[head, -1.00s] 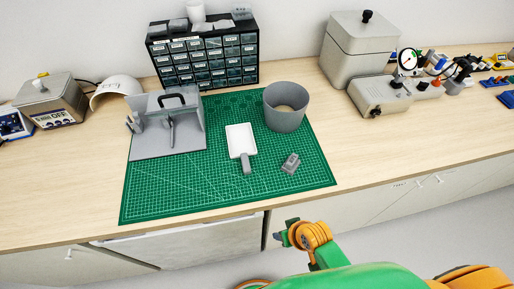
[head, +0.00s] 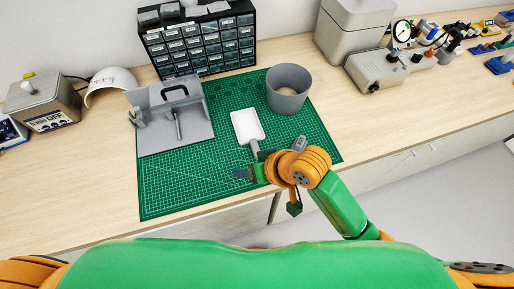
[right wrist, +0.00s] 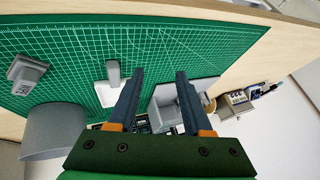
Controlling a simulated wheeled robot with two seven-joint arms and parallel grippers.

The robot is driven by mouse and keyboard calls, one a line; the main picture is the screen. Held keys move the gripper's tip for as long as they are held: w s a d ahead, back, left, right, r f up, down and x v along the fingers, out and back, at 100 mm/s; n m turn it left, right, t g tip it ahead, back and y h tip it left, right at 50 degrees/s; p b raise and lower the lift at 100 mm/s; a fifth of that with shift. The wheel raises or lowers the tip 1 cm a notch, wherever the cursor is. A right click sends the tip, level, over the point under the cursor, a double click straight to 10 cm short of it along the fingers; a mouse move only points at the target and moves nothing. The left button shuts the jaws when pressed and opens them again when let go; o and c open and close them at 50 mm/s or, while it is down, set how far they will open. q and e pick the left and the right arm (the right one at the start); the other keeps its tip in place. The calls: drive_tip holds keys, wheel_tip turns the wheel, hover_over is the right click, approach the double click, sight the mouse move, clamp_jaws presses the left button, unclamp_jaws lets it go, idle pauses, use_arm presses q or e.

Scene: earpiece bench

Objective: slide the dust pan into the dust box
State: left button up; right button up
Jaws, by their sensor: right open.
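The dust pan (head: 245,126), a white tray with a grey rim and handle, lies on the green cutting mat. The dust box (head: 198,128), a grey open-fronted box with a black handle on top, stands left of the pan. My right gripper (head: 250,170) is open and empty, near the pan's handle end and apart from it. In the right wrist view the jaws (right wrist: 160,75) are spread, with the pan's handle (right wrist: 113,73) left of them. The dust box (right wrist: 168,98) shows partly behind the fingers. My left gripper is out of view.
A grey round bin (head: 288,92) stands at the mat's back right. A small grey block (head: 299,143) is partly hidden behind my right wrist. A drawer cabinet (head: 203,45) stands behind. The mat's front left (head: 185,185) is clear.

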drive_tip(key=w+a+r+n+g+h, duration=0.1)
drive_tip(key=a+r, duration=0.1)
drive_tip(key=a, duration=0.1)
drive_tip(key=m+h, duration=0.2)
drive_tip(key=h, duration=0.2)
approach(256, 149)
drive_tip(key=b+x, duration=0.3)
drive_tip(key=b, duration=0.1)
drive_tip(key=b+x, duration=0.3)
drive_tip(key=b, duration=0.2)
drive_tip(key=shift+s+d+f, duration=0.1)
drive_tip(key=shift+s+f, duration=0.1)
drive_tip(key=shift+f, duration=0.1)
drive_tip(key=shift+w+f, duration=0.2)
drive_tip(key=shift+f, duration=0.05)
drive_tip(key=shift+x, duration=0.75)
drive_tip(key=shift+c, duration=0.2)
clamp_jaws()
